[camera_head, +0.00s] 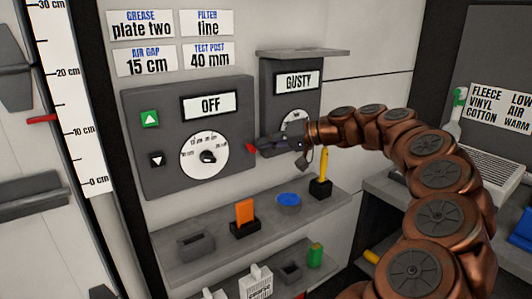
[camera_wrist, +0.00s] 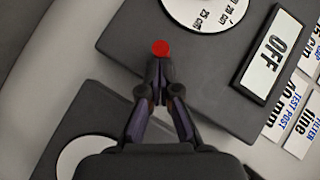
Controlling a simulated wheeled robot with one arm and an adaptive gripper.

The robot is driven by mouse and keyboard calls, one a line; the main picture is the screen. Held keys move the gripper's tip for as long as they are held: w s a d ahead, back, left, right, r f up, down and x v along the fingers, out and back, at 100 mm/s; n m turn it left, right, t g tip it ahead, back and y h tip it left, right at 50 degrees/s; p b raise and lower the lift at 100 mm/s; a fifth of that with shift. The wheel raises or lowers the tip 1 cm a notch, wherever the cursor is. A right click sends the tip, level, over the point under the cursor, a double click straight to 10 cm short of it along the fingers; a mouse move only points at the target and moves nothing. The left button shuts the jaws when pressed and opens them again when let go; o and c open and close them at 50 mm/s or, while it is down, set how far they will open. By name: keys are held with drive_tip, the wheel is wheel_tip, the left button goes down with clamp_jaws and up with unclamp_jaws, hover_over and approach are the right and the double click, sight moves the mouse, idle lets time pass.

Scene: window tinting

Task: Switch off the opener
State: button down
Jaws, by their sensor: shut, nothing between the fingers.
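A dark grey control box (camera_head: 180,178) on the wall has a display (camera_head: 209,104) reading OFF. It carries a round dial (camera_head: 205,156) marked in cm, a green up-arrow button (camera_head: 150,118) and a dark down-arrow button (camera_head: 157,159). A red button (camera_head: 251,149) is at the box's right edge; it also shows in the wrist view (camera_wrist: 160,47). My gripper (camera_head: 262,147) is shut and empty, its fingertips right at the red button. In the wrist view the fingertips (camera_wrist: 159,66) lie just below the red button; I cannot tell whether they touch it. No part is labelled opener.
A second box reading GUSTY (camera_head: 296,82) stands right behind my gripper, its dial partly hidden. Below, a shelf (camera_head: 200,265) holds an orange block (camera_head: 245,212), a blue disc (camera_head: 288,200) and a yellow tool (camera_head: 323,167). A height scale (camera_head: 75,90) is at left.

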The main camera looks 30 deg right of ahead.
drive_tip(key=shift+f, duration=0.3)
drive_tip(key=shift+r, duration=0.2)
drive_tip(key=shift+r+p, duration=0.4)
drive_tip(key=shift+r, duration=0.35)
